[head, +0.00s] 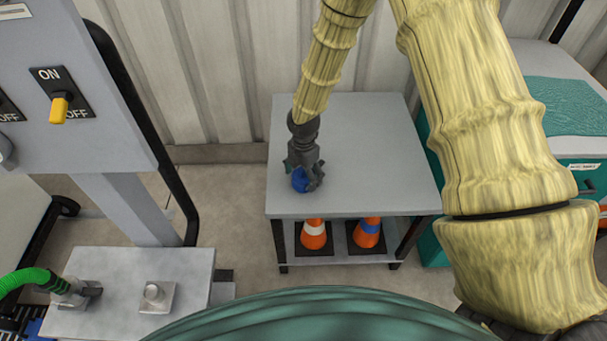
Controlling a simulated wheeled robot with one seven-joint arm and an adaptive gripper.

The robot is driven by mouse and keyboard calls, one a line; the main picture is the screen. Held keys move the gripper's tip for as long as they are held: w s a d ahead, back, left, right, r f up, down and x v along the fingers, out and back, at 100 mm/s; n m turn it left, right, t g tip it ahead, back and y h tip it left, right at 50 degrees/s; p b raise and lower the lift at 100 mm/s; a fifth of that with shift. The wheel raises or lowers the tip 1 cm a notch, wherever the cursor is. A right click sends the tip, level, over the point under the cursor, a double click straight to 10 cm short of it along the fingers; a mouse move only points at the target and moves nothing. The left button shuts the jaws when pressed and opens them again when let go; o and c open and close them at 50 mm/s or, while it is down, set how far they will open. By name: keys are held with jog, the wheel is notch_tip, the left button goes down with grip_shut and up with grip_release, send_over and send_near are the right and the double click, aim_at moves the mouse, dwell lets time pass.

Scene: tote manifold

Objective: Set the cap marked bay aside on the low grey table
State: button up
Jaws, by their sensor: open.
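My gripper (306,182) is low over the low grey table (371,160), toward its left front part. A blue cap (299,181) is at the gripper's fingertips, partly hidden by the fingers. The jaws are open around or beside it; I cannot tell whether they touch it. The cap seems to be on the tabletop, but its underside is hidden. No marking on it can be read from here.
Orange cones (313,235) stand on the shelf under the table. A panel with a yellow switch (59,108) rises at left. Below it, a grey stand (130,299) bears a green hose (25,279) with a metal coupling and a metal stub (153,293). A teal cabinet (572,176) stands right.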

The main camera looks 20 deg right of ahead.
notch_tip(320, 180, up, 12)
jog(key=shift+r, duration=0.15)
dwell(0.7)
